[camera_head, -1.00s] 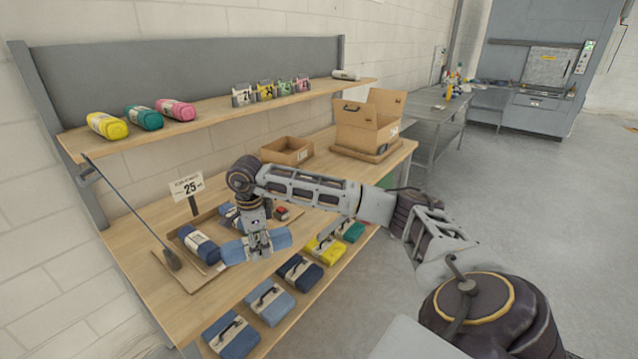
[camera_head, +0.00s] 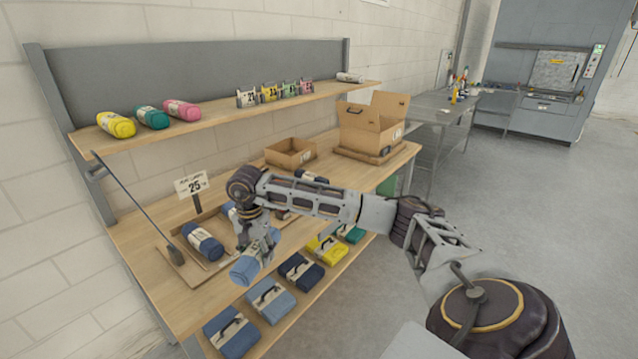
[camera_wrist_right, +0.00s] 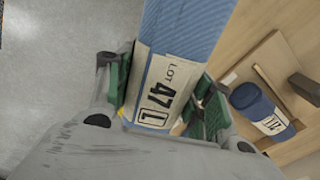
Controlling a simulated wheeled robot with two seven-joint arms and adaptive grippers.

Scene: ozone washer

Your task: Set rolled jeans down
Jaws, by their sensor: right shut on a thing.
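My right gripper (camera_head: 256,243) is shut on a light-blue rolled pair of jeans (camera_head: 244,270) near the front edge of the wooden table. In the right wrist view, the green-padded fingers of the gripper (camera_wrist_right: 165,110) clasp the held roll (camera_wrist_right: 190,35) around its white "LOT 47 L" label. A darker blue roll (camera_head: 204,243) lies on a wooden tray (camera_head: 178,262) to the left of it; that roll also shows in the right wrist view (camera_wrist_right: 262,108). Another roll is partly hidden behind my right wrist. My left gripper is not in view.
A "25" sign (camera_head: 190,185) stands behind the tray. A small open carton (camera_head: 290,153) and a larger open box (camera_head: 370,125) stand farther back. Folded items, one of them yellow (camera_head: 326,250), lie on the shelf below. The table's left front (camera_head: 150,280) is bare.

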